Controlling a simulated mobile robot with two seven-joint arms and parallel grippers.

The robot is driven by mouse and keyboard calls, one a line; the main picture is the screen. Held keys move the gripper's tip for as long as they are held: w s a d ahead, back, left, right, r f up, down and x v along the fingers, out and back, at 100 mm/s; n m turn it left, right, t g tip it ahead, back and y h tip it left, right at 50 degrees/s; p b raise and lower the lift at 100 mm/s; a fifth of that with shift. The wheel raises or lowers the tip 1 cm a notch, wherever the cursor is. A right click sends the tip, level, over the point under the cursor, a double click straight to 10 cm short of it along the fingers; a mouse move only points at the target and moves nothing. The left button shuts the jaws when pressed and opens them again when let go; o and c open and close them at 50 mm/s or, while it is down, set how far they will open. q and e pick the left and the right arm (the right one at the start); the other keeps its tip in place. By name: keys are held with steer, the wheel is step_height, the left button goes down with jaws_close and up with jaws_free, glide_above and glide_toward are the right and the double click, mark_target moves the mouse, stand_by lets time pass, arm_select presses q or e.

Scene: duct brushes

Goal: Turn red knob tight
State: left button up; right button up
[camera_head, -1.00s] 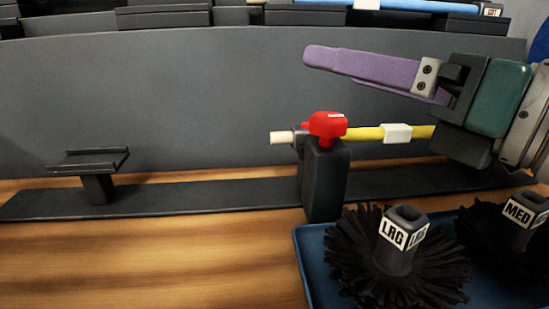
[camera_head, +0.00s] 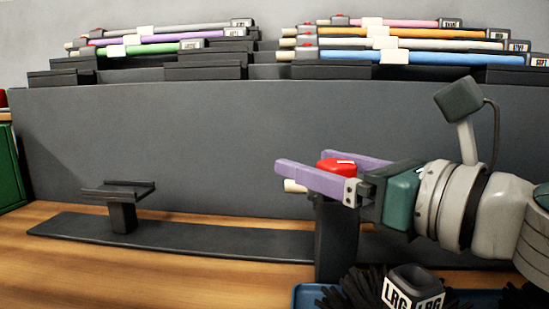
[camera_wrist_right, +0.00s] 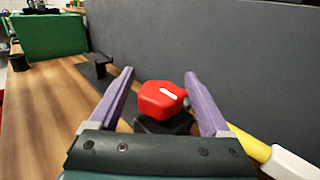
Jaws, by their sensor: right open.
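The red knob (camera_head: 337,165) has a white mark on top and sits on a black upright clamp post (camera_head: 337,240). My right gripper (camera_head: 330,170) is open, with one purple finger on each side of the knob in the head view. In the right wrist view the knob (camera_wrist_right: 161,100) lies between the two open fingers (camera_wrist_right: 160,85), with a gap visible on both sides. A yellow rod with a white label (camera_wrist_right: 285,160) runs beside the right finger there. In the head view only the rod's pale tip (camera_head: 294,186) shows clearly. My left gripper is not in view.
A black bracket (camera_head: 118,192) stands at the left on the black base bar (camera_head: 170,239). A blue tray (camera_head: 305,295) with black brushes marked LRG (camera_head: 411,290) is at the front right. A grey panel (camera_head: 180,140) rises behind, with racks of coloured rods above.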

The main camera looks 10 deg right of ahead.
steer(key=shift+w+a, duration=0.25)
steer(key=shift+w, duration=0.15)
steer(key=shift+c, duration=0.3)
jaws_close()
